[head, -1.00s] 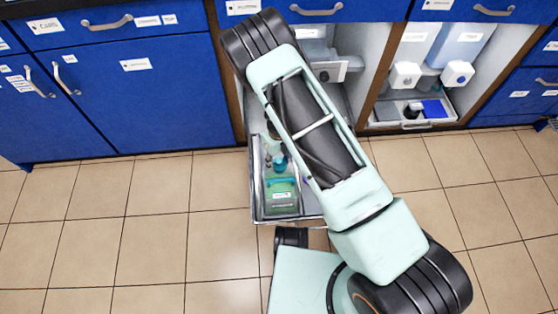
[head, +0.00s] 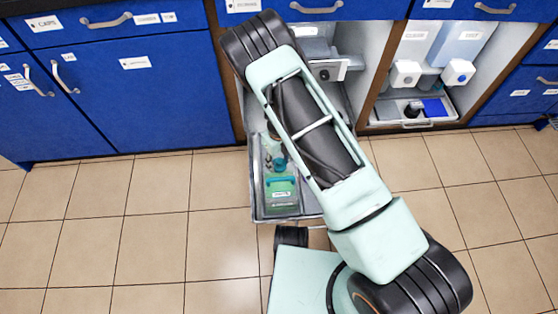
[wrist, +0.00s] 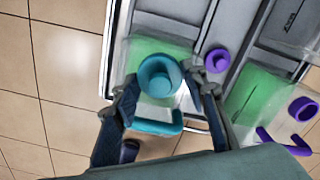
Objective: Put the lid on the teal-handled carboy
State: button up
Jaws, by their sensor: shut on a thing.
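The teal-handled carboy (wrist: 138,52) is a clear vessel with green contents, standing in the pulled-out tray. Its teal handle (wrist: 158,122) shows in the wrist view; in the head view the carboy (head: 283,200) is partly hidden by my arm. A round teal lid (wrist: 160,77) is between the fingers of my gripper (wrist: 163,84), which is shut on it. In the wrist view the lid overlaps the carboy's top. I cannot tell whether it touches the neck, which is hidden behind it.
A purple round piece (wrist: 217,60) lies beside the teal-handled carboy. A second carboy with green contents has a purple handle (wrist: 286,143) and stands to the right. The tray's metal rim (wrist: 109,45) borders the tiled floor. Blue cabinets (head: 150,95) stand behind.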

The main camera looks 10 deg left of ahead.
jog(key=o, duration=0.9)
jog(key=shift+o, duration=0.4)
jog(key=o, duration=0.4)
notch_tip(320, 180, up, 6)
jog(key=p, duration=0.5)
jog(key=shift+r, duration=0.1)
grip_shut()
